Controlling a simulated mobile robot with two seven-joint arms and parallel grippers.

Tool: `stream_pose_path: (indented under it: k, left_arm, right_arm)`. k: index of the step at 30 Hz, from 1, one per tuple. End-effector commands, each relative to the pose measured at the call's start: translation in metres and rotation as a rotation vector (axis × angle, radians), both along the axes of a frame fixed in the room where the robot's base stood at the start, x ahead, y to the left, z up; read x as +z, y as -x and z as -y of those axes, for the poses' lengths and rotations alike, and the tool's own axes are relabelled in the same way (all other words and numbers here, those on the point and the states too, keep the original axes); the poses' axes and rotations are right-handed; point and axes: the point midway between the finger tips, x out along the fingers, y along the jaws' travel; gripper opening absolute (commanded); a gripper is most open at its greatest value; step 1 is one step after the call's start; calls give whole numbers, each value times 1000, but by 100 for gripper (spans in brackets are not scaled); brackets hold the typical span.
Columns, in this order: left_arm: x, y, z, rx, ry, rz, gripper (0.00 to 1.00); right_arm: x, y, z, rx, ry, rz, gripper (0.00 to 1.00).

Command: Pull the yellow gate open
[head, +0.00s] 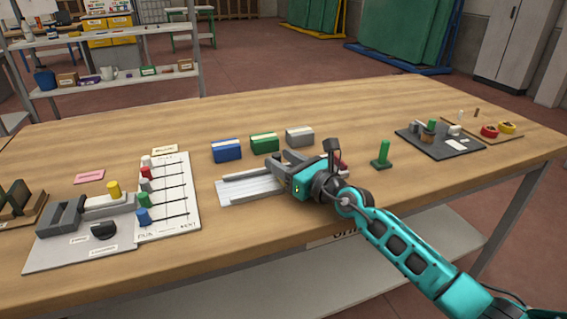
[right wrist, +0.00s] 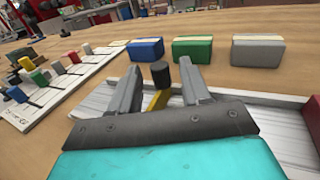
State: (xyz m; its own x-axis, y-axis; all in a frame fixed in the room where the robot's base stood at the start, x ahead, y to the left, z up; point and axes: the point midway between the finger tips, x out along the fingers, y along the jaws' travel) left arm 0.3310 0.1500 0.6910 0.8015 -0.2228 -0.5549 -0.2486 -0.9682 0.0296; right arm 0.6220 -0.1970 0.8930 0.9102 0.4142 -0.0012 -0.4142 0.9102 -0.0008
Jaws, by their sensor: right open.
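In the right wrist view, a yellow gate (right wrist: 158,101) shows as a short yellow bar with a dark round knob (right wrist: 160,73) at its far end. My right gripper (right wrist: 159,78) is open, with one finger on each side of the knob and bar. I cannot tell whether either finger touches them. In the head view my right gripper (head: 276,164) is low over a white grooved tray (head: 238,190) and hides the gate. My left gripper is not in view.
Blue (head: 227,150), green (head: 264,142) and grey (head: 299,136) blocks stand behind the tray. A white slider board (head: 176,215) lies left of it. A green post (head: 381,154) stands to the right. Bare wood lies between the tray and slider board.

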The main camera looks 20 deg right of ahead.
Motion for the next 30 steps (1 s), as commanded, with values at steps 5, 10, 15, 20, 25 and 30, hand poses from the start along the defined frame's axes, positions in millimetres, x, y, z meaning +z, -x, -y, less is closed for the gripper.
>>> stream_pose_path:
  k: [5, 10, 15, 20, 25, 30]
  left_arm:
    - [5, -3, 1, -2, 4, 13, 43]
    - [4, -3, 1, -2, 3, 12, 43]
    - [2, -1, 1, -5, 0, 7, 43]
    - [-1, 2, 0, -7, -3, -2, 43]
    - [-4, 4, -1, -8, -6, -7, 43]
    - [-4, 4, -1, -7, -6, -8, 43]
  right_arm:
    - [1, -1, -1, 0, 0, 1, 47]
    - [0, -1, -1, 0, -1, 0, 40]
    - [0, -1, 0, 0, -1, 0, 24]
    - [0, -1, 0, 0, -1, 0, 9]
    - [0, -1, 0, 0, -1, 0, 0]
    - [0, -1, 0, 0, -1, 0, 0]
